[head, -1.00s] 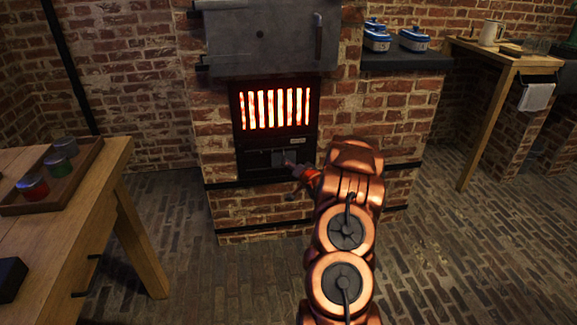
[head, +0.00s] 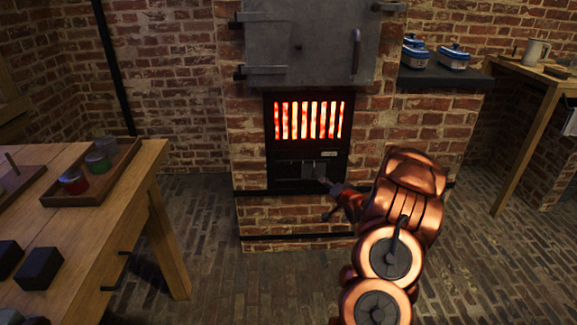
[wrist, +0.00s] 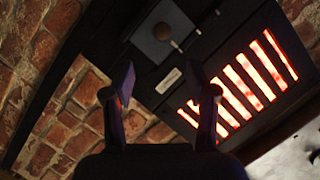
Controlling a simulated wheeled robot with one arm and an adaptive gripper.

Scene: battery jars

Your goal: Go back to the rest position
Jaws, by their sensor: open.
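My copper-coloured arm reaches forward in the head view, with my gripper (head: 326,199) in front of the lower part of the brick furnace. In the wrist view my gripper (wrist: 171,86) has its two dark fingers apart with nothing between them. The fingers appear clear of the furnace front.
A wooden table (head: 120,215) at left holds a tray (head: 126,175) with several jars, and dark blocks (head: 38,268). The furnace has a grey metal door (head: 310,45). Blue-and-white containers (head: 453,57) stand on a dark ledge. Another wooden table (head: 530,75) is at right. Brick floor between is clear.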

